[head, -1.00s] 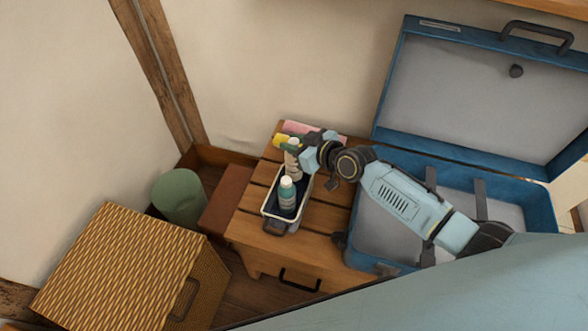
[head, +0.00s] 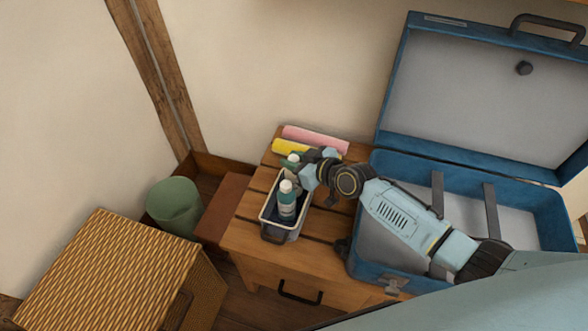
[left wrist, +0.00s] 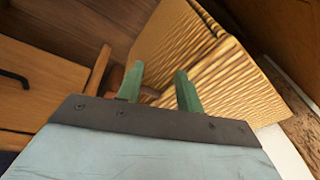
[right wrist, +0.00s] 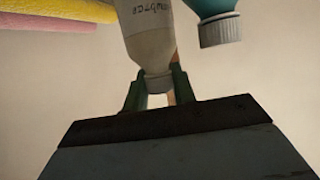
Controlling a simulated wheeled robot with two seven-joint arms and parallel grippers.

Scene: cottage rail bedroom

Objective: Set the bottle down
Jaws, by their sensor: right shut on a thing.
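My right gripper (head: 297,164) is shut on a pale bottle (right wrist: 150,35) with dark lettering, gripping it around its cap end. In the head view my gripper hides most of this bottle, which is at the back part of a white-rimmed caddy (head: 265,218). Whether its base touches the caddy floor cannot be seen. A teal bottle (head: 287,203) with a pale cap stands in the front part of the caddy; it also shows in the right wrist view (right wrist: 215,8), beside the held bottle. My left gripper (left wrist: 160,88) is open and empty, by the wicker box.
The caddy stands on a slatted wooden stand (head: 245,235). Pink (head: 317,139) and yellow (head: 290,147) rolls lie behind it. An open blue suitcase (head: 372,262) is at right, under my right arm. A wicker box (head: 110,265) and green bin (head: 174,205) are at left.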

